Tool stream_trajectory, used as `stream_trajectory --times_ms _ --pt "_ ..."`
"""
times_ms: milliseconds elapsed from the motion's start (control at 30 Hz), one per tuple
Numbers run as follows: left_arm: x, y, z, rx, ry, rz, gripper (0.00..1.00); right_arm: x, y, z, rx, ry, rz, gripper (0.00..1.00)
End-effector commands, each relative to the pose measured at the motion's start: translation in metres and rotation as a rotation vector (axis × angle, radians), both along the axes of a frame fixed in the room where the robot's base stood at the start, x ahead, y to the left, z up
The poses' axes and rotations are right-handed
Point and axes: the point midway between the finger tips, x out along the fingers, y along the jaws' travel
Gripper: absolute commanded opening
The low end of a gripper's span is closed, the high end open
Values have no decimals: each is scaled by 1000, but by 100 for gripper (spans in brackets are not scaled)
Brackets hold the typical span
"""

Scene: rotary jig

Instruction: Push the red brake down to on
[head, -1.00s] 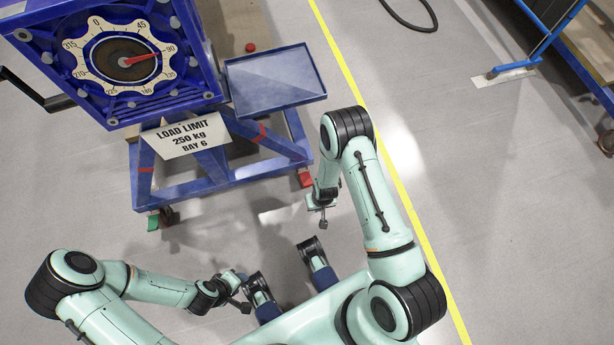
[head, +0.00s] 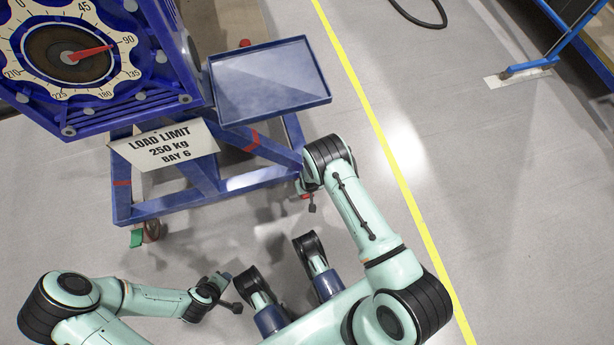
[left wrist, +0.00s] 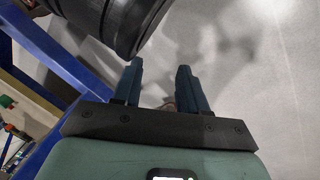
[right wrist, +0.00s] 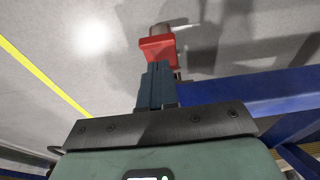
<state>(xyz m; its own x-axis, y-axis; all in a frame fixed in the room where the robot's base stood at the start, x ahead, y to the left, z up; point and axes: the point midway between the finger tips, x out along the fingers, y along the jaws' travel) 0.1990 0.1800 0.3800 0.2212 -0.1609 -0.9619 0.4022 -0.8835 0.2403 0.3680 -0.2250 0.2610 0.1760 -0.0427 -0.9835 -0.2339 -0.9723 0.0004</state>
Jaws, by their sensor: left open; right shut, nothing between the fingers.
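The red brake (right wrist: 158,48) is a small red block at the foot of the blue stand, seen just beyond my right fingertips in the right wrist view. In the head view only a bit of red (head: 305,196) shows beside my right wrist. My right gripper (right wrist: 157,68) is shut and empty, its tips lined up with the brake's near edge; I cannot tell whether they touch. My left gripper (left wrist: 160,66) is open and empty, held over the floor left of my base; it also shows in the head view (head: 225,276).
The blue jig with its dial (head: 70,57) stands on a blue stand (head: 185,204) with a load limit sign (head: 165,147). A blue tray (head: 270,115) juts out above the brake's side. A green pedal (head: 136,238) is at the stand's left foot.

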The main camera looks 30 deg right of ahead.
Motion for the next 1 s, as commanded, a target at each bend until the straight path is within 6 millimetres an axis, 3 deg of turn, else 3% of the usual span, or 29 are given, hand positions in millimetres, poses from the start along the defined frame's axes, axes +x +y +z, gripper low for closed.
stream_trajectory --times_ms 233,1000 --pt "-16 1 -13 -4 52 2 43 -5 1 -22 1 -1 -1 0" --pt "-12 1 -9 -3 37 1 43 -10 3 -28 -14 -63 0 0"
